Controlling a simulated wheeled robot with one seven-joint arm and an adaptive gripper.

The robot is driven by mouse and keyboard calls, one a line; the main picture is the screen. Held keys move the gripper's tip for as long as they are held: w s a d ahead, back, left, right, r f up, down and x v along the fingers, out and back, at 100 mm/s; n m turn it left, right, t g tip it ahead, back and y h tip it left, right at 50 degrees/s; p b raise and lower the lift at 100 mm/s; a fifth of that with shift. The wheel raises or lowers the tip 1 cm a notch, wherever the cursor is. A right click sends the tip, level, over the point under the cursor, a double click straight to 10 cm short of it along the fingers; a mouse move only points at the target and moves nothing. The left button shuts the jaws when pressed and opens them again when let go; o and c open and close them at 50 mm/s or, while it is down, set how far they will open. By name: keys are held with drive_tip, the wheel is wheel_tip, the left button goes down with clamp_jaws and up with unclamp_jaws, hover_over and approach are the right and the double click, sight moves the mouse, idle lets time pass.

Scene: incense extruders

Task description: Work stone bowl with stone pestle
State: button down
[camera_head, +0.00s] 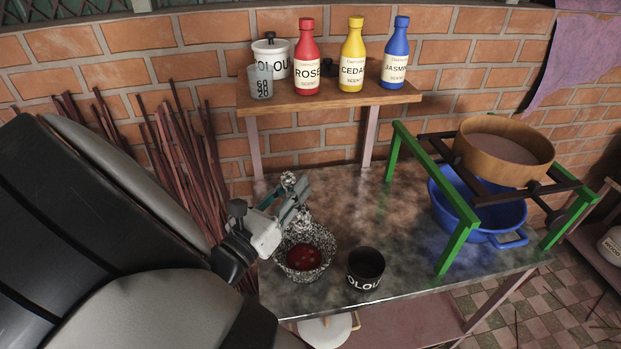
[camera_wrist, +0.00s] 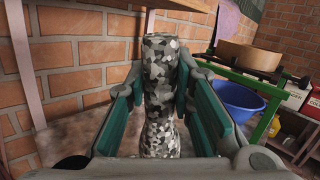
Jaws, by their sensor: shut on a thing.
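A speckled grey stone bowl (camera_head: 302,268) stands on the table with red material (camera_head: 304,257) inside. The speckled stone pestle (camera_head: 289,181) is upright between the fingers of my gripper (camera_head: 290,203), above the back of the bowl. In the wrist view the pestle (camera_wrist: 160,75) stands between the green finger pads of my gripper (camera_wrist: 161,105), which is shut on it. The pestle's lower end is partly hidden by the gripper and bowl in the head view, and I cannot tell whether it touches the bowl.
A black pot (camera_head: 366,268) stands right of the bowl. A green frame (camera_head: 455,235) holds a wooden sieve (camera_head: 500,160) over a blue basin (camera_head: 480,215). A shelf (camera_head: 330,101) with bottles is behind. Incense sticks (camera_head: 185,150) lean at the left. The table's middle is clear.

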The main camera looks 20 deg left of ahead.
drive_tip(key=shift+f+b, duration=1.95)
drive_tip(key=shift+f, duration=1)
drive_tip(key=shift+f+b, duration=1.3)
drive_tip(key=shift+f, duration=1.75)
drive_tip(key=shift+f+b, duration=0.3)
drive_tip(key=shift+f, duration=0.35)
